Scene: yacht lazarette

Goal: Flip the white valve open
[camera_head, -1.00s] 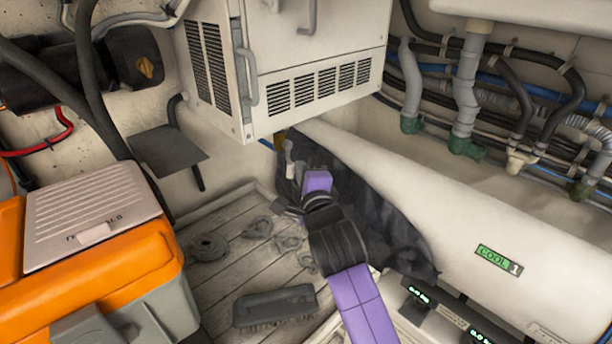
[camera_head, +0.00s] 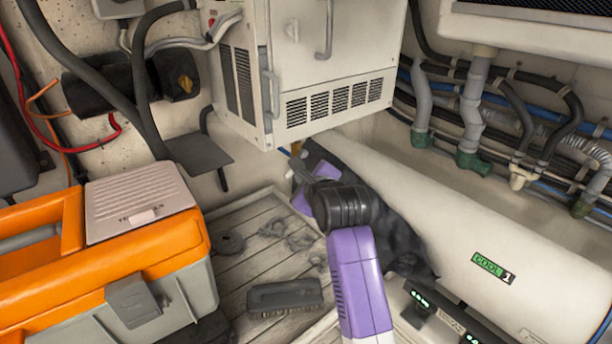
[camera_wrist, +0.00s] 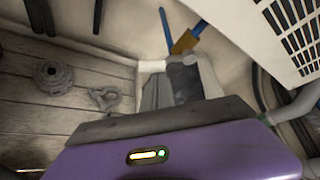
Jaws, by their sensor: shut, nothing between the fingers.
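A blue pipe with a brass fitting (camera_wrist: 184,42) runs down behind my gripper in the wrist view. The brass also shows below the cabinet corner in the head view (camera_head: 296,149). A pale white part, which looks like the white valve (camera_wrist: 152,66), shows beside the fingertips; most of it is hidden, so its handle's angle cannot be told. My gripper (camera_wrist: 180,78) is shut and empty, with its grey fingers close to the white part. Whether they touch cannot be told. In the head view my gripper (camera_head: 312,182) is turned sideways under the cabinet.
A white vented cabinet (camera_head: 335,105) overhangs the spot. A large white cylinder (camera_head: 480,215) and dark cloth lie right. An orange toolbox (camera_head: 130,245) stands left. A brush (camera_head: 285,297) and rope coils lie on the slatted floor. A dark plate (camera_head: 198,155) juts from the wall.

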